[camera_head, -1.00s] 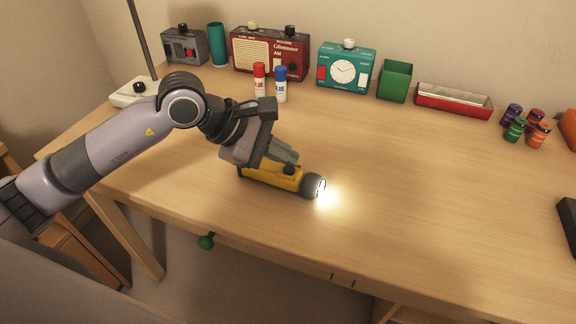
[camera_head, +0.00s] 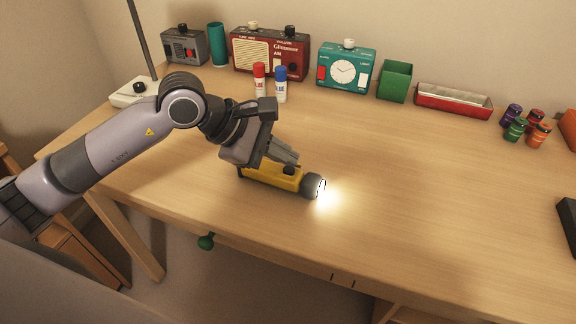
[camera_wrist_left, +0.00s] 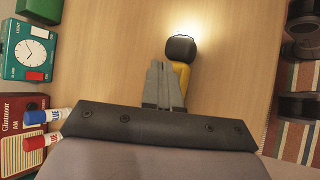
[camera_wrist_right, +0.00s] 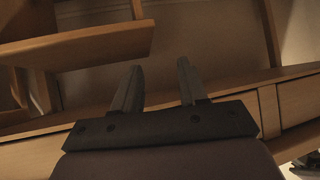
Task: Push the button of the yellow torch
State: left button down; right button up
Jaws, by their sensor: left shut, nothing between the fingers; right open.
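The yellow torch (camera_head: 272,177) lies on the desk with its dark head (camera_head: 312,186) to the right. Its lamp is lit and throws a bright glow on the wood. A black knob-like part (camera_head: 289,170) shows on top, near the head. My left gripper (camera_head: 297,161) is shut and empty, just above the torch's body with its fingertips close to the black part; I cannot tell whether they touch. In the left wrist view the closed fingers (camera_wrist_left: 161,72) cover part of the torch (camera_wrist_left: 181,72). My right gripper (camera_wrist_right: 158,72) is open and empty, facing wooden furniture.
A red glue stick (camera_head: 260,78) and a blue one (camera_head: 280,84) stand behind the left gripper. A red radio (camera_head: 270,52), a teal clock (camera_head: 346,66), a green box (camera_head: 394,81) and a red tray (camera_head: 453,100) line the back. The desk's middle right is clear.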

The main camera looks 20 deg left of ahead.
aim_at(284, 170)
dwell(0.3)
pick_arm(q)
jog(key=shift+f+b, duration=0.5)
jog(key=shift+b, duration=0.15)
jog(key=shift+f, duration=0.1)
dwell(0.4)
jog(key=shift+r, duration=0.55)
notch_tip(284, 170, up, 6)
jog(key=p, duration=0.3)
jog(key=shift+p, duration=0.35)
